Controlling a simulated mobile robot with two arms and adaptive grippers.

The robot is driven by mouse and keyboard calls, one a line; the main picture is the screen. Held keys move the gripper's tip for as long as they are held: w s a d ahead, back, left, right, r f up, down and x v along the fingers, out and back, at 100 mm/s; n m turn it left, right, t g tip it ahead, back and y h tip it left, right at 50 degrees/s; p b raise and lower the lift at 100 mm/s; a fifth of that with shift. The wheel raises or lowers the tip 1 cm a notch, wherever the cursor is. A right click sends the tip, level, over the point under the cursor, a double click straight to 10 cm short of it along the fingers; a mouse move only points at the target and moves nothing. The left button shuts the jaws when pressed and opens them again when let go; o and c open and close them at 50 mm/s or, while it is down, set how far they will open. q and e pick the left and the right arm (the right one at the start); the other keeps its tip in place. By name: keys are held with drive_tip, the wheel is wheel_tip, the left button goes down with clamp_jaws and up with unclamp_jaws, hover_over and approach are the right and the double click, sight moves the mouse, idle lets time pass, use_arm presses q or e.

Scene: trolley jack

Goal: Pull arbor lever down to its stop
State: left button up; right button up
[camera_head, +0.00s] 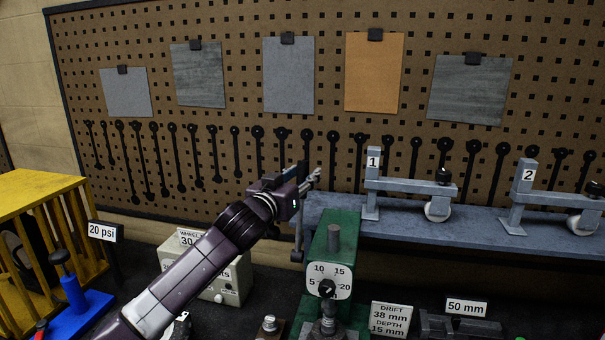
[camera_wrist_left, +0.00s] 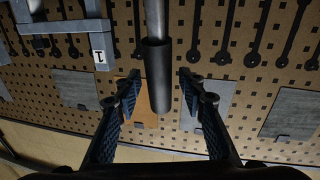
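The green arbor press (camera_head: 343,240) stands at the centre front of the head view, with a round dial (camera_head: 329,281) on its front. Its lever (camera_head: 298,232) shows as a thin grey bar rising at the press's left side, its upper part hidden by my gripper. My left gripper (camera_head: 306,183) is at the lever's upper end. In the left wrist view the lever's dark cylindrical grip (camera_wrist_left: 157,78) lies between my two open fingers (camera_wrist_left: 159,88), with a visible gap on both sides. My right gripper is not in view.
A grey shelf (camera_head: 470,222) with clamp-like fixtures numbered 1 (camera_head: 405,186) and 2 (camera_head: 560,198) is behind at right. A pegboard (camera_head: 230,110) backs everything. A yellow frame (camera_head: 35,220) and blue stand (camera_head: 78,300) are at left. A beige box (camera_head: 228,289) sits behind my left arm.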

use_arm(q)
drive_tip(key=shift+c, duration=0.3)
clamp_jaws()
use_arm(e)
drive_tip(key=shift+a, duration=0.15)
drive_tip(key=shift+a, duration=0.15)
use_arm(q)
drive_tip(key=shift+s+f+b, duration=0.1)
drive_tip(key=shift+s+b, duration=0.1)
drive_tip(key=shift+b, duration=0.25)
drive_tip(key=s+a+m+t+h+b, duration=0.1)
drive_tip(key=s+a+t+h+b, duration=0.1)
drive_tip(key=s+b, duration=0.3)
drive_tip(key=s+a+m+t+h+b, duration=0.1)
drive_tip(key=s+b, duration=0.5)
drive_tip(key=b, duration=0.8)
drive_tip(key=shift+s+a+f+t+h, duration=0.25)
drive_tip(key=shift+a+t+h, duration=0.2)
drive_tip(key=shift+t, duration=0.85)
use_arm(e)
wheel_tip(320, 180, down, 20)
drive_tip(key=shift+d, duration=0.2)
